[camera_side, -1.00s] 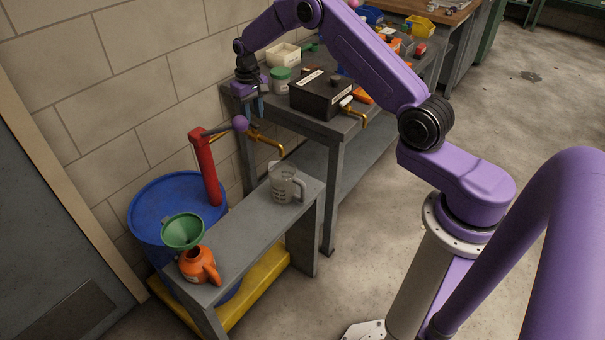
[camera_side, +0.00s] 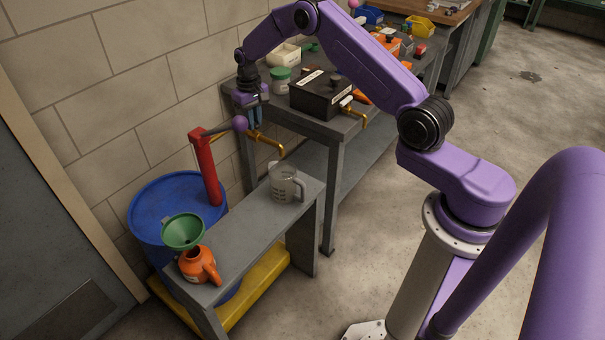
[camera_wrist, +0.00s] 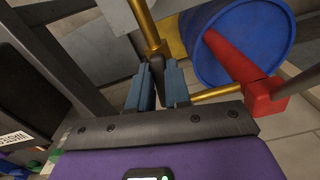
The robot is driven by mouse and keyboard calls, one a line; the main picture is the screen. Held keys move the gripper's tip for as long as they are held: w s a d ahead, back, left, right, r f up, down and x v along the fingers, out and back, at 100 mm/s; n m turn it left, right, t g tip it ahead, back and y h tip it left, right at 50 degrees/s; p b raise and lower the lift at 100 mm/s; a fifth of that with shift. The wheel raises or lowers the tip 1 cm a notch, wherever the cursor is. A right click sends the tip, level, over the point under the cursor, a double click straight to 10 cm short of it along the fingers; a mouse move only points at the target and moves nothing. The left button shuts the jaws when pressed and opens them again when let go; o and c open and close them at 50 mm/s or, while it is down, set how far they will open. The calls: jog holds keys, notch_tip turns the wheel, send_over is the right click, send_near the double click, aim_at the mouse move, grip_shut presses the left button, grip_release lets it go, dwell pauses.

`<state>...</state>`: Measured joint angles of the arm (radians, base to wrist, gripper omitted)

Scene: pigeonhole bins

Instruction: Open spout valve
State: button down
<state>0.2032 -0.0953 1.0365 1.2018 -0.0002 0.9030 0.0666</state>
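The brass spout (camera_side: 268,142) runs from the red pump (camera_side: 208,170) and bends down at its end, above the shelf's clear jug. In the wrist view, the spout (camera_wrist: 143,20) reaches up from a brass fitting (camera_wrist: 155,48) just beyond my fingertips. Something dark shows in that gap by the fitting. I cannot tell if it is the valve's handle or if the fingers touch it.
A blue drum (camera_side: 150,210) stands behind the grey shelf, which bears the clear jug (camera_side: 287,182) and an orange can (camera_side: 198,265) with a green funnel (camera_side: 182,231). The pump's purple knob (camera_side: 240,123) is close left of my gripper. A black box (camera_side: 320,95) sits on the bench.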

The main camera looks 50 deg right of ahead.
jog(key=shift+n, duration=0.6)
jog(key=c, duration=1.2)
grip_release()
jog(key=shift+r, duration=3)
jog(key=shift+r, duration=0.1)
